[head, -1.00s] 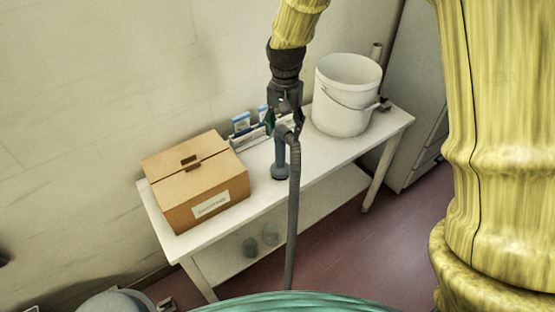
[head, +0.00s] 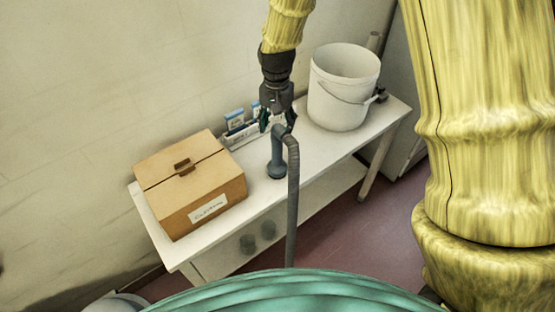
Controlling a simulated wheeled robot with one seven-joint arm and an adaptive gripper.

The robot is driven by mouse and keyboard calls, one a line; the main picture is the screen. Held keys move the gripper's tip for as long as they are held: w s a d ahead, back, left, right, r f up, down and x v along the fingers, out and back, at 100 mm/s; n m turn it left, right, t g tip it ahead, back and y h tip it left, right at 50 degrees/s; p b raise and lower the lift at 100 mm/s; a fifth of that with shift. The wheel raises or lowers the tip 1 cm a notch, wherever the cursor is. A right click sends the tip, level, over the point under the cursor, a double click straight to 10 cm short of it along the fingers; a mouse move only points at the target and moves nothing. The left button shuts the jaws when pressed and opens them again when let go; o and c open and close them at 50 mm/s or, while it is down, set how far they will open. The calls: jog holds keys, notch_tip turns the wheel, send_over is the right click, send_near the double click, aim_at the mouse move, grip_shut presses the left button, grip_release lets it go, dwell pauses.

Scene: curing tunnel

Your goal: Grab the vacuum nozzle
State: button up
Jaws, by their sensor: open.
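The vacuum nozzle (head: 278,158) is a dark blue-grey tube with a flared round foot. It stands upright on the white table (head: 232,210), near the middle. Its curved top joins a grey hose (head: 293,205) that hangs down past the table's front edge. My gripper (head: 277,122) is black and points down at the end of my yellow-sleeved arm. It is open, with its fingers just above and close to the nozzle's curved top. I cannot tell whether the fingers touch it.
A cardboard box (head: 190,182) with a label sits on the table's left end. A white bucket (head: 342,90) with a wire handle stands at the right. A small rack with blue-and-white packets (head: 236,122) lies behind the nozzle. The wall is close behind.

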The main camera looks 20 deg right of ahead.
aim_at(278, 138)
jog(key=shift+s+d+f, duration=0.1)
jog(key=shift+f, duration=0.4)
jog(key=shift+f+p, duration=0.8)
jog(key=shift+f, duration=1.5)
grip_shut()
